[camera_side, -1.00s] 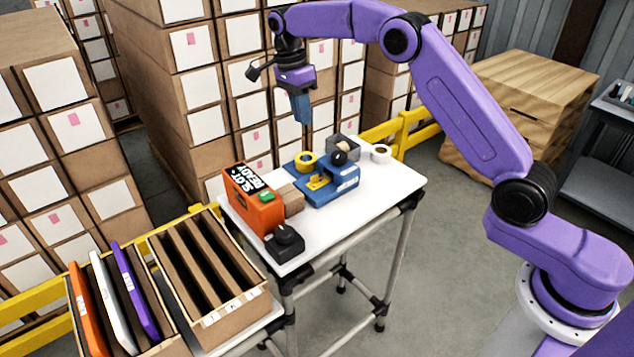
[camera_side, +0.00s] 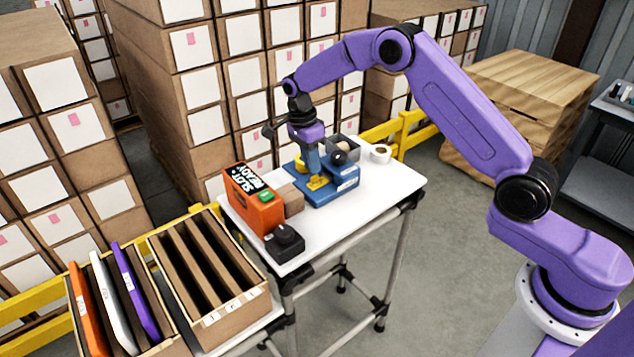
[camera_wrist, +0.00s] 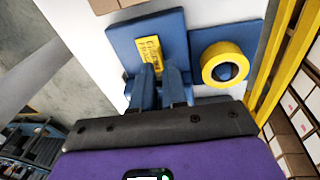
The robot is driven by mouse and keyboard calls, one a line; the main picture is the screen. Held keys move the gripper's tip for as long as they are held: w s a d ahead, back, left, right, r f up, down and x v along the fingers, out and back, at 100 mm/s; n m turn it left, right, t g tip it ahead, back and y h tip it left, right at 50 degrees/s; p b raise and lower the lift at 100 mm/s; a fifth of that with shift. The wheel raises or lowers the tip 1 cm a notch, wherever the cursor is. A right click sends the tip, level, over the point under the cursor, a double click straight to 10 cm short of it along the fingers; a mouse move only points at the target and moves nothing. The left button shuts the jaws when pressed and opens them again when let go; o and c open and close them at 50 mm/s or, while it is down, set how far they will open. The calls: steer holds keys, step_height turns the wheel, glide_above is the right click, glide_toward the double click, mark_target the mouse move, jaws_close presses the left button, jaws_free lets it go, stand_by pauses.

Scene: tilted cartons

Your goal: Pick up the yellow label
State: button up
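The yellow label (camera_side: 317,183), with dark print on it, sits on the blue dispenser (camera_side: 343,186) on the white table. In the wrist view the label (camera_wrist: 152,56) lies on the flat blue top (camera_wrist: 124,42), just beyond my fingertips. My gripper (camera_side: 313,172) points down over the dispenser, right at the label's near end. In the wrist view the two blue fingers of my gripper (camera_wrist: 160,72) stand a little apart, with a narrow gap and nothing clearly held. Contact between fingers and label cannot be told.
A yellow tape roll (camera_wrist: 229,65) is beside the label. The table's right front is clear.

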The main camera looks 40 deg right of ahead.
mark_target(316, 182)
steer(key=shift+s+d+f, duration=0.1)
steer(key=shift+f, duration=0.65)
steer(key=shift+s+d+f, duration=0.1)
steer(key=shift+f, duration=0.6)
jaws_close()
